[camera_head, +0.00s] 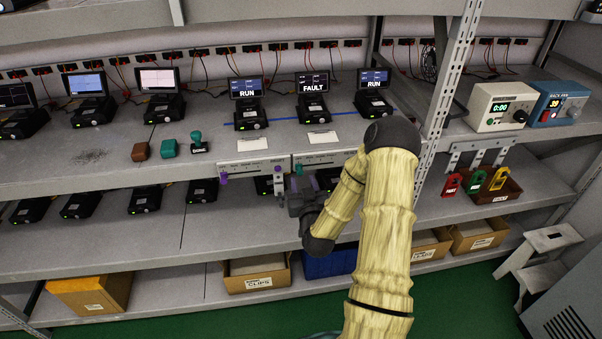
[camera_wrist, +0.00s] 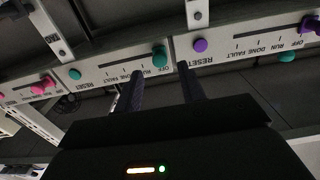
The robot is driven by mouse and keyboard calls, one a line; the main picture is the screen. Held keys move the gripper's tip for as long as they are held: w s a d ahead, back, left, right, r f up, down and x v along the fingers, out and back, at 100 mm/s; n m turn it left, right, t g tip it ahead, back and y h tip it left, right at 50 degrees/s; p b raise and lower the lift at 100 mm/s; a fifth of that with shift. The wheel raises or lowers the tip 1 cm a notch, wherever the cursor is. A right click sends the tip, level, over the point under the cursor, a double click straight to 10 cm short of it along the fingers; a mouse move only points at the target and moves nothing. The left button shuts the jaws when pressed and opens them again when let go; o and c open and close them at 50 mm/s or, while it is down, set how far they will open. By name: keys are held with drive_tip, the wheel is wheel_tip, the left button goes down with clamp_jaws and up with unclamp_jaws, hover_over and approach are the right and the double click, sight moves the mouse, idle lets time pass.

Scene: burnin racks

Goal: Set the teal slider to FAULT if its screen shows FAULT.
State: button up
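The teal slider (camera_wrist: 158,56) sits at the OFF end of its panel (camera_wrist: 112,70) in the wrist view, which shows the panels turned around. In the head view its panel (camera_head: 328,159) is on the shelf edge, below a device whose screen (camera_head: 313,84) reads FAULT. My gripper (camera_wrist: 160,70) is open, its two fingers apart on either side of the teal slider, tips just short of it or level with it. I cannot tell if they touch it. In the head view my gripper (camera_head: 298,188) is in front of the panel's left end, and my arm hides the panel's right part.
A purple slider (camera_head: 224,178) is on the panel to the left, under a screen (camera_head: 246,87) reading RUN. A teal reset button (camera_wrist: 74,73) and a purple one (camera_wrist: 200,45) flank the slider. A metal upright (camera_head: 450,90) stands right of my arm.

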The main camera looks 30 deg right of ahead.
sight(300, 173)
drive_tip(key=shift+p+x, duration=0.45)
drive_tip(key=shift+x, duration=1.6)
clamp_jaws()
